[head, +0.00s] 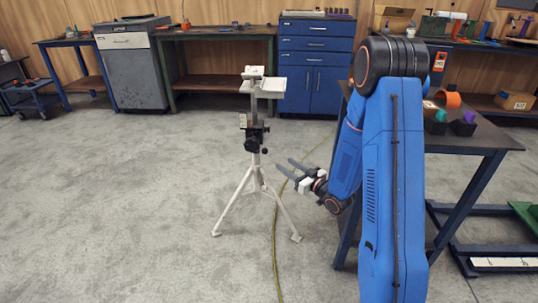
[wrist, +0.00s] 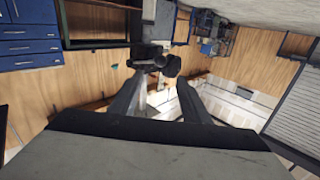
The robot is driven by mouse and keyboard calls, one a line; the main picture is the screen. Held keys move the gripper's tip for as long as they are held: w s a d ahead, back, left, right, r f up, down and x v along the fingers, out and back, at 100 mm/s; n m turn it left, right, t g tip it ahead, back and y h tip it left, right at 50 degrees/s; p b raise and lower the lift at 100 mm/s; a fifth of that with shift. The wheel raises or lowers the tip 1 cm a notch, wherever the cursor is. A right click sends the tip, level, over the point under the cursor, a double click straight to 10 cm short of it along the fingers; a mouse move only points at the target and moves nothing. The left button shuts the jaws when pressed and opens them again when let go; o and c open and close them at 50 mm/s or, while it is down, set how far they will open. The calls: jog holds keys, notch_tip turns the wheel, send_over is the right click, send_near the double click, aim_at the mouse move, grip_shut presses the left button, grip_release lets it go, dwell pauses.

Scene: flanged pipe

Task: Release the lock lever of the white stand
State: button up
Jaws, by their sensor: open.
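The white stand (head: 254,185) is an upright tripod on the floor, left of my arm in the head view. A black clamp (head: 257,138) with knobs sits on its post, and a light platform tops it. The lock lever cannot be told apart from the clamp's dark parts. My gripper (head: 284,168) is open and empty, to the right of the post and a little lower than the clamp. In the wrist view, the dark clamp (wrist: 156,60) shows just beyond the tips of my open gripper (wrist: 160,82), apparently not between them.
A dark-topped workbench (head: 480,130) with small coloured parts stands at the right, close to my arm. A yellow-green cable (head: 275,240) runs along the floor beside the stand. Blue cabinets (head: 316,65) and benches line the back wall. The floor left of the stand is clear.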

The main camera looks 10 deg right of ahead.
aim_at(267, 152)
jog(key=x, duration=1.1)
jog(key=shift+w+a, duration=0.2)
jog(key=shift+w, duration=0.15)
grip_shut()
